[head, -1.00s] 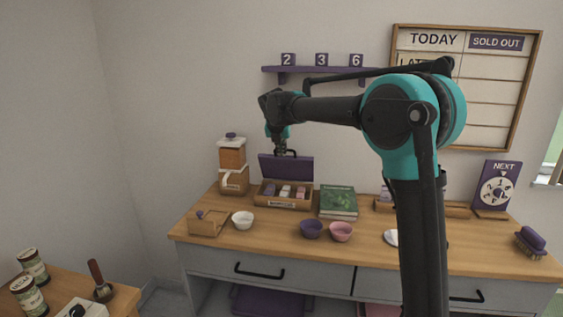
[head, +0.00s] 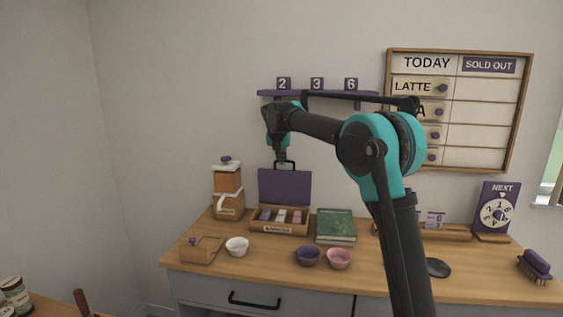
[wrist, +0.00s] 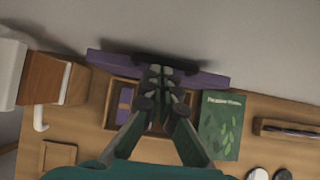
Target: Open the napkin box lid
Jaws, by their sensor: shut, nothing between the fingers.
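The napkin box (head: 279,229) is a light wooden box at the back of the counter, with purple, white and pink stacks inside. Its purple lid (head: 285,187) stands raised at the back of the box, with a black handle (head: 293,164) at its top edge. In the wrist view the lid (wrist: 210,80) crosses behind my fingertips, and the box (wrist: 108,112) is partly hidden by my fingers. My gripper (head: 281,157) is shut and empty at the top of the lid, beside the handle; it also shows in the wrist view (wrist: 160,72). Whether it touches the handle is unclear.
A green book (head: 336,225) lies right of the box, and a wooden dispenser (head: 228,190) stands left. A purple number shelf (head: 318,94) hangs above.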

